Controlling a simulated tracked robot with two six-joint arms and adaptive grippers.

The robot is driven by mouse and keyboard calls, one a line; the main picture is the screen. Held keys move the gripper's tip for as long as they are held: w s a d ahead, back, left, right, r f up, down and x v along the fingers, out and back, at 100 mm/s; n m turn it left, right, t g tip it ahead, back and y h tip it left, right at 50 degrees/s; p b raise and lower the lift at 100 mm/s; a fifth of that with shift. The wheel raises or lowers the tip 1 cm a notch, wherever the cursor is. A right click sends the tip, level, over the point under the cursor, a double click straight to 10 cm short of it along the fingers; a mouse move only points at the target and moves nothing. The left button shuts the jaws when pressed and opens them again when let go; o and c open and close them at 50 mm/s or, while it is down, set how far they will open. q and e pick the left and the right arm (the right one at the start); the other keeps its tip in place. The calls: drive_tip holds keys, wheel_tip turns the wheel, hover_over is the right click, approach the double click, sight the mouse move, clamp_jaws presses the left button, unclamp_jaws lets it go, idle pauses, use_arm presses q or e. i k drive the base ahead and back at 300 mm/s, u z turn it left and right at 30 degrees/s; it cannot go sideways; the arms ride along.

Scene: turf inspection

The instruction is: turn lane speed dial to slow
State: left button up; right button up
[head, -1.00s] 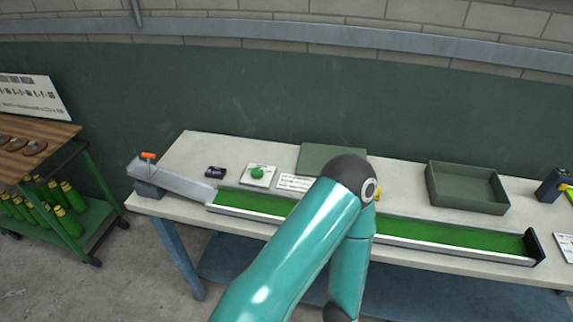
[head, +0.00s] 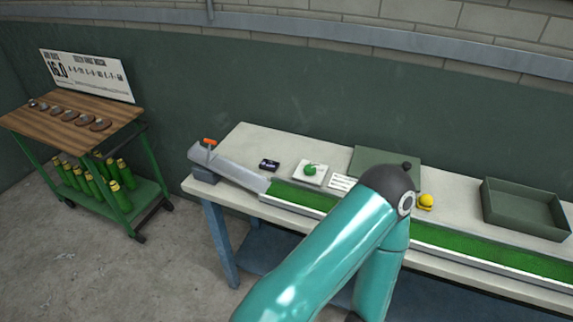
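A white plate (head: 322,180) with a round green knob-like piece (head: 310,169) lies on the left part of the bench; it may be the dial, but its markings are too small to read. An orange-handled lever (head: 209,142) stands on top of the grey ramp (head: 240,174) at the bench's left end. The ramp leads down to the green turf lane (head: 300,197). One of my teal arms crosses the middle of the lane and hides part of it. Neither gripper shows in the head view.
A small dark box (head: 269,165), a white card (head: 341,182), a green panel (head: 385,165), a yellow ball-like item (head: 426,201) and an open tray (head: 524,209) are on the bench (head: 250,140). A wooden-topped cart (head: 75,128) with several green bottles stands left; floor between is clear.

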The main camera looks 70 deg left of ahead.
sight(310, 170)
drive_tip(key=u, duration=0.05)
drive_tip(key=k, duration=1.65)
drive_tip(key=u, duration=0.95)
drive_tip(key=i, duration=0.8)
drive_tip(key=u, duration=0.05)
